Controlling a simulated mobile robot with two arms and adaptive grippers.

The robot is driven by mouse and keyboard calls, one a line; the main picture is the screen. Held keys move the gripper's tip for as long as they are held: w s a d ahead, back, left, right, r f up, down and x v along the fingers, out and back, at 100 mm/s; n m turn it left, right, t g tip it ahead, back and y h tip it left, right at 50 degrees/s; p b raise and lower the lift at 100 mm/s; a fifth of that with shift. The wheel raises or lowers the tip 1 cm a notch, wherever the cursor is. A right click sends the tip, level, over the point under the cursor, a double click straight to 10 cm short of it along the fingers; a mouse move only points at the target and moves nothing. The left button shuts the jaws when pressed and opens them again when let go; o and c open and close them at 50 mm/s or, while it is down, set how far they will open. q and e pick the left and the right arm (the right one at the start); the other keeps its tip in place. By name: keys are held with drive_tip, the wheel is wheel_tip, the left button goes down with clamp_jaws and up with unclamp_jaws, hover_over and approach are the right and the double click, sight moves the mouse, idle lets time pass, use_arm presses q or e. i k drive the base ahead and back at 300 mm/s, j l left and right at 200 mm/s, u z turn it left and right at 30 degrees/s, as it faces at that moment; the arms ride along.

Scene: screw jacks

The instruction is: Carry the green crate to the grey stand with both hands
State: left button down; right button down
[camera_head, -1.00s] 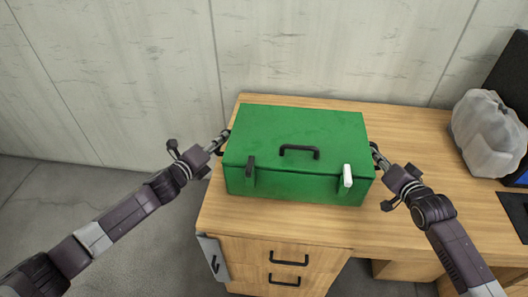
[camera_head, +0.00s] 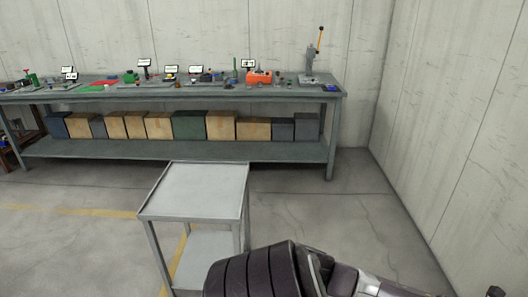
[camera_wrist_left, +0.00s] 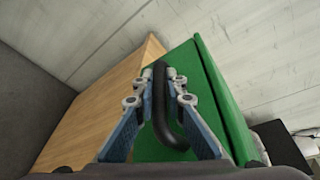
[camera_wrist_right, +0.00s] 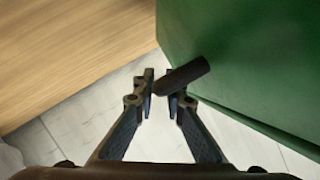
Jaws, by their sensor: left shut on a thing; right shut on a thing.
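The green crate (camera_wrist_left: 226,95) is in both wrist views and out of the head view. My left gripper (camera_wrist_left: 164,78) is shut on a black side handle (camera_wrist_left: 165,115) of it. My right gripper (camera_wrist_right: 161,78) is shut on the end of the black handle (camera_wrist_right: 188,75) at the other side of the crate (camera_wrist_right: 245,60). I cannot tell whether the crate touches the desk. The grey stand (camera_head: 198,190) is in the head view, lower centre-left. Its flat, rimmed top is empty, and a lower shelf shows below.
A wooden desk (camera_wrist_left: 95,105) is beside the crate; its top also shows in the right wrist view (camera_wrist_right: 75,50). A long grey workbench (camera_head: 170,95) with tools and several boxes is behind the stand. A wall is at right. Part of my arm covers the bottom of the head view.

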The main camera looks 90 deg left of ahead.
sight(200, 186)
drive_tip(key=u, duration=2)
drive_tip(key=j+u, duration=0.2)
drive_tip(key=u, duration=0.15)
drive_tip(key=i+j+u, duration=0.1)
drive_tip(key=u, duration=0.3)
drive_tip(key=i+j, duration=1.25)
drive_tip(key=j, duration=0.2)
